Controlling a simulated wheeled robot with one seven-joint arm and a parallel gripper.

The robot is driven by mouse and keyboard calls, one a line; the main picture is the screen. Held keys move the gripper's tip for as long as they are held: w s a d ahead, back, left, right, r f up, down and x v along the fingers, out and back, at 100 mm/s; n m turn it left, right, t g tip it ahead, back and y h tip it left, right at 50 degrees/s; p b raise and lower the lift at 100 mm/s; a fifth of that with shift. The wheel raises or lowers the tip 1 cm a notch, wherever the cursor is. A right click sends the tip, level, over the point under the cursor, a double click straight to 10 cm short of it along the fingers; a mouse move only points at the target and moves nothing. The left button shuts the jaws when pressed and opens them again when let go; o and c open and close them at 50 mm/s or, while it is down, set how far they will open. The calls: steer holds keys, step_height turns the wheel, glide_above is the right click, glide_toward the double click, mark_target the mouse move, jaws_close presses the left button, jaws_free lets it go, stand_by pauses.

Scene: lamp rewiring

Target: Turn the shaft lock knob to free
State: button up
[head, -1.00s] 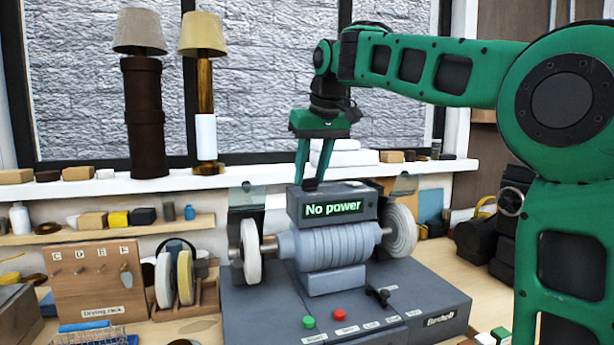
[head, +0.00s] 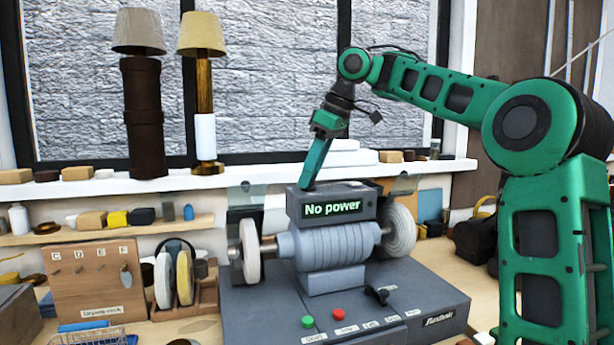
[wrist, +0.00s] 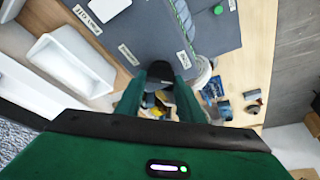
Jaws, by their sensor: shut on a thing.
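The grey bench machine (head: 325,245) stands on the table with a display (head: 333,208) reading "No power". In the head view, my gripper (head: 309,185) reaches down behind the left end of the display housing, its fingers seen edge-on. In the wrist view, both green fingers (wrist: 160,88) are closed on a dark rounded knob (wrist: 160,68), which looks like the shaft lock knob. The display housing hides the knob in the head view. Its angle and markings cannot be read.
Pale wheels (head: 250,252) (head: 399,230) sit at both ends of the shaft. The base carries a green button (head: 308,321), a red button (head: 338,314) and a black lever (head: 377,295). A window shelf (head: 260,172) with lamps runs behind.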

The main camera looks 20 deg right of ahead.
steer(key=n, duration=0.2)
steer(key=n+g+y, duration=0.1)
steer(key=n, duration=0.1)
steer(key=shift+w+d+g, duration=0.15)
steer(key=shift+w+g, duration=0.05)
steer(key=shift+g, duration=0.1)
steer(key=shift+n+g, duration=0.6)
steer(key=shift+n, duration=1.1)
steer(key=shift+w+r, duration=0.1)
steer(key=o, duration=1.1)
steer(key=shift+w+d, duration=0.1)
steer(key=shift+c, duration=0.2)
